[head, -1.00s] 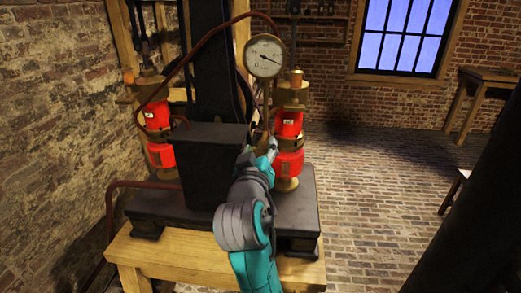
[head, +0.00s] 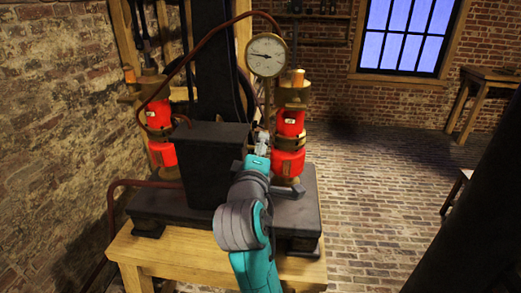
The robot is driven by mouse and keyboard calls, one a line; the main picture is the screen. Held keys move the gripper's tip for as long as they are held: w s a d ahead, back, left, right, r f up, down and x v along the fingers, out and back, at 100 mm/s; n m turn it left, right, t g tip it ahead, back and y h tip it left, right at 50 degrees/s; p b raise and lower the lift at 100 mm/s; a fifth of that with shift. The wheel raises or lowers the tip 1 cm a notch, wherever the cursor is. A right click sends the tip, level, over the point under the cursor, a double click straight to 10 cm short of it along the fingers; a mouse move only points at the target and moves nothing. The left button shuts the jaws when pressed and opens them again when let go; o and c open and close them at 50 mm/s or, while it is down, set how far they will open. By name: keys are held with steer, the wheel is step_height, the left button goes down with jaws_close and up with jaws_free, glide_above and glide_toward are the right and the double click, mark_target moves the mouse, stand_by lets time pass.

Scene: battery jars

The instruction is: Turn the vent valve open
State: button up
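The vent valve is not clearly seen; the end of my arm covers the area between the dark box and the right red jar. My gripper (head: 262,140) is small in the head view, just left of the right red cylinder (head: 289,158) and below the gauge. I cannot tell whether its fingers are open, shut or touching anything. The round white gauge (head: 266,57) stands on a brass pipe above my gripper, its needle pointing left. A second red cylinder (head: 160,138) stands at the left.
A dark box (head: 208,165) stands left of my wrist on a black base plate (head: 165,209). A wooden bench (head: 175,255) carries the base. A brown hose arches from the left over to the gauge. Brick floor (head: 375,200) is clear at right.

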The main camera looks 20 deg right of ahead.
steer(key=shift+f+n, duration=0.1)
steer(key=shift+n, duration=1.1)
steer(key=o, duration=0.9)
steer(key=shift+a, duration=0.1)
steer(key=v, duration=1.2)
steer(key=shift+f, duration=0.15)
